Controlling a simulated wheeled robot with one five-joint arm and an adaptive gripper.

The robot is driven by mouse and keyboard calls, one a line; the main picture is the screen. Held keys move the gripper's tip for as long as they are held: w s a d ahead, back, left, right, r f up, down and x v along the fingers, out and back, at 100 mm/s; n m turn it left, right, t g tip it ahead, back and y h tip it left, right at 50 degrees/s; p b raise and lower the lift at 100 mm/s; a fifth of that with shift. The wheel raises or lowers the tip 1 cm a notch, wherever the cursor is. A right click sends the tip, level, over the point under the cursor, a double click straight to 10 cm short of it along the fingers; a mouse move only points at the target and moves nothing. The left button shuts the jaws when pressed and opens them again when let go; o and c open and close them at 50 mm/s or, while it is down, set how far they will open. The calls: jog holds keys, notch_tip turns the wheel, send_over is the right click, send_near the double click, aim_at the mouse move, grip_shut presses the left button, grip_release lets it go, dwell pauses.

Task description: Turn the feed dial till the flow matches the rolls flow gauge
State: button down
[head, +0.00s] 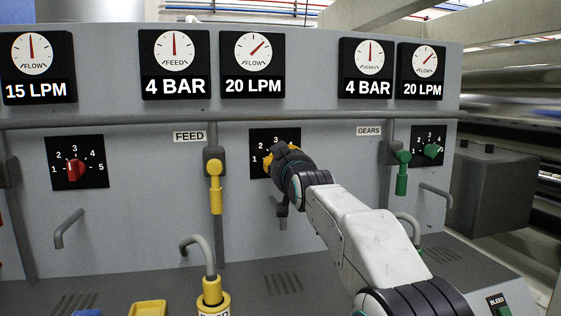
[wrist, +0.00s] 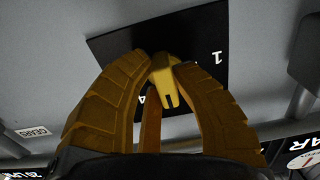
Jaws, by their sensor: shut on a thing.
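The yellow feed dial (head: 267,160) sits on a black plate (head: 258,136) right of the FEED label, mostly hidden by my gripper (head: 275,158). In the wrist view, my gripper's brown fingers (wrist: 164,72) are shut on the yellow dial (wrist: 167,88), one on either side. The dial's setting cannot be read; a "1" shows beside it. Above, the feed flow gauge (head: 252,62) reads 20 LPM. At far left a flow gauge (head: 38,66) reads 15 LPM, above a red dial (head: 75,170) pointing near 3; no rolls label is in view.
A feed pressure gauge (head: 174,62) reads 4 BAR. The gears gauges read 4 BAR (head: 367,66) and 20 LPM (head: 421,70), above a green dial (head: 433,151). A yellow-handled valve (head: 215,185) stands left of my gripper, and a green-handled valve (head: 402,175) right.

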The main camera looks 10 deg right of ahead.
jog(key=shift+f, duration=0.1)
jog(key=c, duration=1)
grip_release()
jog(key=shift+a, duration=0.1)
jog(key=shift+s, duration=5.95)
jog(key=shift+s+p, duration=0.1)
jog(key=shift+p, duration=0.2)
jog(key=s+f+g+p, duration=0.2)
jog(key=s+g+p, duration=0.3)
jog(key=s+p, duration=0.3)
jog(key=s+f+g+p, duration=0.3)
jog(key=s+p, duration=0.6)
jog(key=s, duration=0.5)
jog(key=s+f+g+p, duration=0.3)
jog(key=s+g+p, duration=0.3)
jog(key=s, duration=0.5)
jog(key=shift+a+g+p, duration=0.15)
jog(key=shift+g+p, duration=0.15)
jog(key=shift+p, duration=0.9)
